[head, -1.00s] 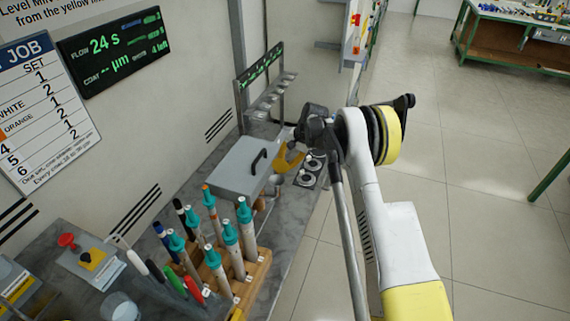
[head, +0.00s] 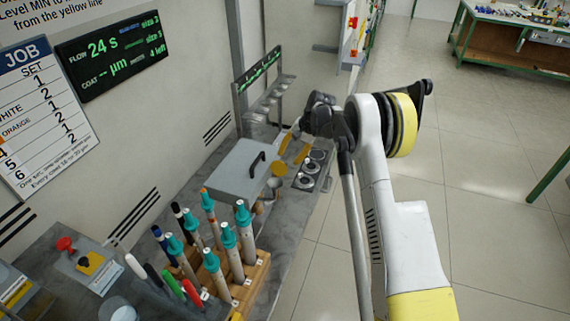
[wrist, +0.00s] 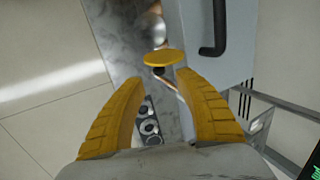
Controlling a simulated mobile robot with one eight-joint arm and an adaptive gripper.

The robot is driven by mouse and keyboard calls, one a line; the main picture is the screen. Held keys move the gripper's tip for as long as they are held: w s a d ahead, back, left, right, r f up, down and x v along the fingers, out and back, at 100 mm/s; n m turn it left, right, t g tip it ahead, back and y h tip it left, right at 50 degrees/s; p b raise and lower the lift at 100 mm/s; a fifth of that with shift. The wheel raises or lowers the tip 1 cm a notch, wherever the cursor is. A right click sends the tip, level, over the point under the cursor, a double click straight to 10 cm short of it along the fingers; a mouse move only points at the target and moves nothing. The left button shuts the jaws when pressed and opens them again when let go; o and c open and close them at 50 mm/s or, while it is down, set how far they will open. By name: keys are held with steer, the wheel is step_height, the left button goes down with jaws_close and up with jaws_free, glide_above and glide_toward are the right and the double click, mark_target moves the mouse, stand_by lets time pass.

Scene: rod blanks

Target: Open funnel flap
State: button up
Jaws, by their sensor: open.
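A yellow round disc (head: 278,169) on a thin metal rod stands at the right side of a grey box, and it also shows in the wrist view (wrist: 164,57). It may be the funnel flap's handle; the flap itself I cannot make out. A shiny rounded metal part (wrist: 152,28) lies beyond the disc in the wrist view. My gripper (head: 294,149) is open and empty just behind the disc in the head view. In the wrist view, the yellow fingers of my gripper (wrist: 160,86) are spread wide, with the disc just beyond their tips, apart from both.
The grey box (head: 238,170) with a black handle (head: 257,163) stands close to the disc. A rack with small cups (head: 266,97) is behind it. Round dark-and-silver fittings (head: 312,168) sit at the counter's edge. A wooden holder (head: 245,285) with several teal-capped rods stands in front.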

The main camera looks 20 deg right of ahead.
steer(key=v, duration=0.6)
steer(key=shift+d+r, duration=0.1)
steer(key=shift+r, duration=0.05)
steer(key=s+a+r+n+t+h, duration=0.1)
steer(key=s+a+r+n, duration=0.15)
steer(key=s+r, duration=0.7)
steer(key=s+a+r+n+t+h, duration=0.1)
steer(key=s+a+r, duration=0.2)
steer(key=s+r, duration=0.6)
steer(key=s+a+f+n+t+h, duration=0.1)
steer(key=s+a+n+t+h, duration=0.1)
steer(key=s, duration=2.1)
steer(key=shift+f+n+t, duration=0.25)
steer(key=shift+n+t, duration=0.25)
steer(key=shift+n, duration=0.45)
